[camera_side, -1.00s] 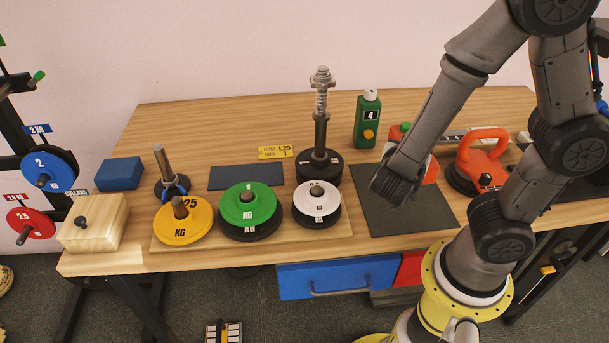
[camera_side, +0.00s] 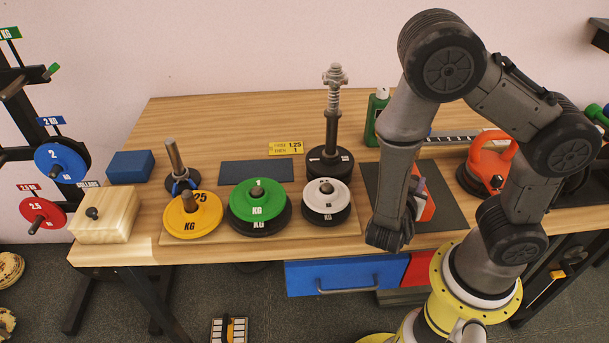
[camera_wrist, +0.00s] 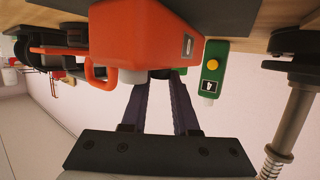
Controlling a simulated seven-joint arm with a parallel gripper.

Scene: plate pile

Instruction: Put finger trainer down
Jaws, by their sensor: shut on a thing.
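The finger trainer is an orange-red block (camera_wrist: 145,35) filling the top middle of the wrist view. My gripper (camera_wrist: 160,78) is shut on it, with its dark fingers reaching its near side. In the side view the trainer (camera_side: 427,206) shows partly behind my wrist, over the dark mat (camera_side: 452,217) on the right of the bench. My wrist hides most of the jaws there. I cannot tell whether the trainer touches the mat.
An orange-handled device (camera_side: 489,165) stands right of the mat. A green bottle (camera_side: 376,112) stands behind it. To the left are a white plate stack (camera_side: 326,197), a green plate (camera_side: 258,200) and a tall spring-topped post (camera_side: 332,120). An empty dark pad (camera_side: 260,173) lies behind the plates.

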